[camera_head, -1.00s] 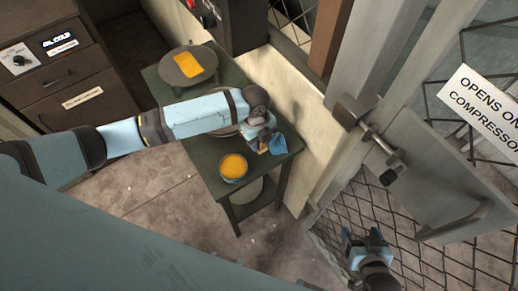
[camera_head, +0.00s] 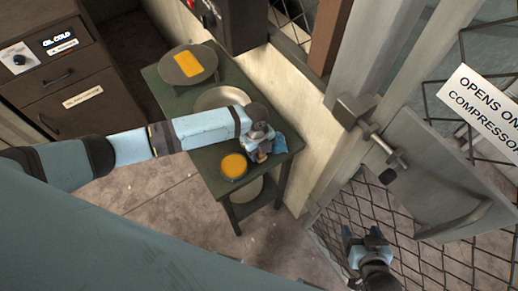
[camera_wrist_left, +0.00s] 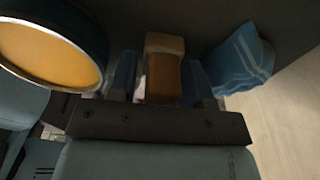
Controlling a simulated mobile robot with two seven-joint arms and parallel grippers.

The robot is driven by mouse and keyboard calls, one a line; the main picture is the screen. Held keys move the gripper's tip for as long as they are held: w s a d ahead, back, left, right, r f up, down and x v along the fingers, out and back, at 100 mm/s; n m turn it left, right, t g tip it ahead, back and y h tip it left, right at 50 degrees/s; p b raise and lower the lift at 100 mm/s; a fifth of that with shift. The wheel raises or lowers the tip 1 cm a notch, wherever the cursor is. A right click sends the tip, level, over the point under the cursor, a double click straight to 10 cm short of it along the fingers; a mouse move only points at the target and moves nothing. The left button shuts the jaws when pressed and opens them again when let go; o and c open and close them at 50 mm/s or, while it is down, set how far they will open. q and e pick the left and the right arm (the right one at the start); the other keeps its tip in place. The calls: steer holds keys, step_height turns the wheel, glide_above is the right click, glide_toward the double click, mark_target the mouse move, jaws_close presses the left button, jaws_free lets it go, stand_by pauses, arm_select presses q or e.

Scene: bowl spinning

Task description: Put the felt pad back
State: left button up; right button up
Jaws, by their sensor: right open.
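A small block, tan at one end and orange-brown on its face, which I take for the felt pad (camera_wrist_left: 162,78), lies between the fingers of my left gripper (camera_wrist_left: 162,85) in the left wrist view. The pictures do not settle whether the fingers press on it. In the head view my left gripper (camera_head: 260,150) is low over the near end of the green table (camera_head: 212,160), and only a bit of orange shows beside it. My right gripper (camera_head: 366,236) is open and empty at the lower right, in front of the mesh.
A round tin of orange stuff (camera_head: 233,167) stands just left of my left gripper. A blue cloth (camera_head: 279,145) lies just right of it. A metal bowl (camera_head: 212,100) and a round disc (camera_head: 172,68) with a yellow block (camera_head: 187,64) are further back. A mesh door (camera_head: 420,180) is at the right.

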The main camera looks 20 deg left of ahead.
arm_select(q)
steer(key=shift+o, duration=0.9)
steer(key=shift+r, duration=0.15)
